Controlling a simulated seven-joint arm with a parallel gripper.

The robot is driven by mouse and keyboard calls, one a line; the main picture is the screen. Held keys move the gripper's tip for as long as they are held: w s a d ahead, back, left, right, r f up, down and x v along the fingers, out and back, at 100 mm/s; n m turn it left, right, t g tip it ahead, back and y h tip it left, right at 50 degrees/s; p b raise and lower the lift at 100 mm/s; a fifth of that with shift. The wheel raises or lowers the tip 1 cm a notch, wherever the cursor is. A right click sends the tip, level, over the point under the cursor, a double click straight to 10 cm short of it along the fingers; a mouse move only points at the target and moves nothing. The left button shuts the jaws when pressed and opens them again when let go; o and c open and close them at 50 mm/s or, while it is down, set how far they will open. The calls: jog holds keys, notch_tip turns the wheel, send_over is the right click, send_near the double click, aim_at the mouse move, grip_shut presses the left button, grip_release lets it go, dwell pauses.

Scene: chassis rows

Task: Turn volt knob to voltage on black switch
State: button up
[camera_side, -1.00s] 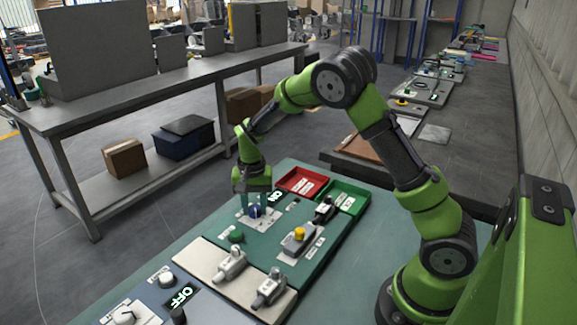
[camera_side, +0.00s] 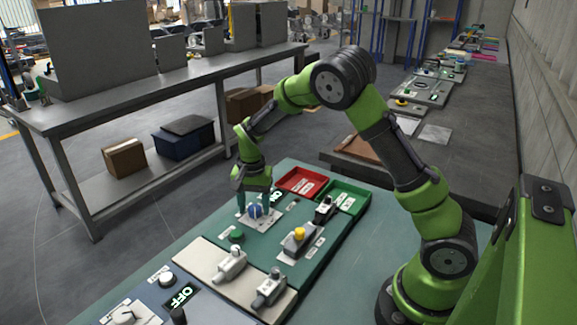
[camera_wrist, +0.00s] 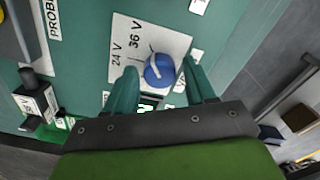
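The volt knob (camera_side: 255,210) is blue and sits on a white plate (camera_wrist: 125,38) marked 24 V and 36 V. In the wrist view the knob (camera_wrist: 160,72) carries a white pointer line whose upper end lies toward the 36 V side. My gripper (camera_side: 254,205) is over the knob. In the wrist view its two green fingers (camera_wrist: 162,80) stand on either side of the knob, with gaps showing. The black switch (camera_side: 324,208) is on the same green panel, to the right; it also shows in the wrist view (camera_wrist: 34,78), its label too small to read surely.
A yellow button (camera_side: 299,233) on a grey box and a green button (camera_side: 236,236) are near the knob. Red (camera_side: 301,181) and green (camera_side: 345,196) trays lie behind. Grey toggle units (camera_side: 232,262) and a panel marked OFF (camera_side: 178,297) are in front.

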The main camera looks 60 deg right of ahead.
aim_at(255, 207)
jog(key=shift+o, duration=0.4)
notch_tip(255, 207, up, 17)
dwell(0.4)
jog(key=shift+f, duration=0.1)
